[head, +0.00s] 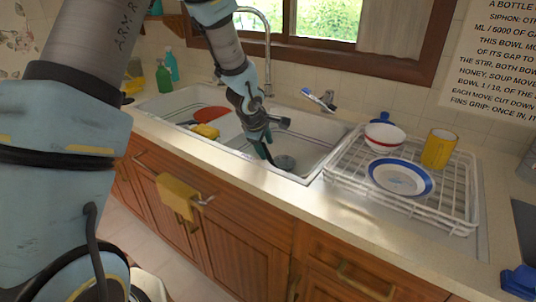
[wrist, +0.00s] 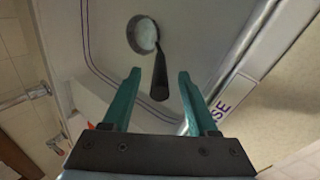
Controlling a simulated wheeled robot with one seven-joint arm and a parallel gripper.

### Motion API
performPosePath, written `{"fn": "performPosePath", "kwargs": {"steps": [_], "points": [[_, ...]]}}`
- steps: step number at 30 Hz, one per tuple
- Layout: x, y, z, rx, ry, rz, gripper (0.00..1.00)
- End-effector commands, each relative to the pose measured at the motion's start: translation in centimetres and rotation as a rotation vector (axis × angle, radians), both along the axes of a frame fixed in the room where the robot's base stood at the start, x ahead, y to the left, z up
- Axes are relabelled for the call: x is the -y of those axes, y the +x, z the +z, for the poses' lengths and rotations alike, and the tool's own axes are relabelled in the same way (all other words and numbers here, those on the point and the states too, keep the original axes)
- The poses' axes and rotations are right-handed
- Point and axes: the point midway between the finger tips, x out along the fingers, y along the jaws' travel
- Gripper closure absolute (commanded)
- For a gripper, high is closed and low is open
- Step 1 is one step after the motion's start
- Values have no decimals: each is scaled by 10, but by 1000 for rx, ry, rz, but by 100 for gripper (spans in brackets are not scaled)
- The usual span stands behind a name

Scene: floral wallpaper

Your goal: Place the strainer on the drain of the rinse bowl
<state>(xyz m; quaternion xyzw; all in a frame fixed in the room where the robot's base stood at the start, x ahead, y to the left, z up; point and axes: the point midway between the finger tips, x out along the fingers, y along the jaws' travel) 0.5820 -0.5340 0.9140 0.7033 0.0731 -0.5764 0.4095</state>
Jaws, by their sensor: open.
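The strainer (wrist: 144,36) is a round pale disc with a dark rim and a black handle, seen in the wrist view inside the rinse bowl (wrist: 205,30). In the head view it looks like a grey disc (head: 286,162) low in the right-hand bowl. No separate drain shows, and I cannot tell whether the disc covers it. My gripper (wrist: 159,72) is open, with its two teal fingers on either side of the black handle in the picture. They do not visibly touch it. In the head view my gripper (head: 266,154) reaches down into this bowl, beside the disc.
The left bowl holds a red item (head: 211,114) and a yellow sponge (head: 206,131). A white dish rack (head: 455,205) with a plate, bowl and yellow cup stands right of the sink. The faucet (head: 268,60) rises behind. A label (wrist: 236,90) is on the sink rim.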

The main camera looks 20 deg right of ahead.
Motion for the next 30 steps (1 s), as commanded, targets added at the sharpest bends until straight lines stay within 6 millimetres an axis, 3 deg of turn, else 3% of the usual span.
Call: {"fn": "performPosePath", "kwargs": {"steps": [3, 9, 21, 23, 26, 30], "points": [[-10, -7, 23, 2, -4, 4, 41], [-21, -17, 50, 1, -2, 3, 41], [-33, -21, 61, 7, 13, -6, 41], [-47, -18, 63, 18, 40, -21, 41], [-89, -12, 67, 50, 125, -75, 41], [-174, -13, 74, 75, 290, -200, 41]]}}
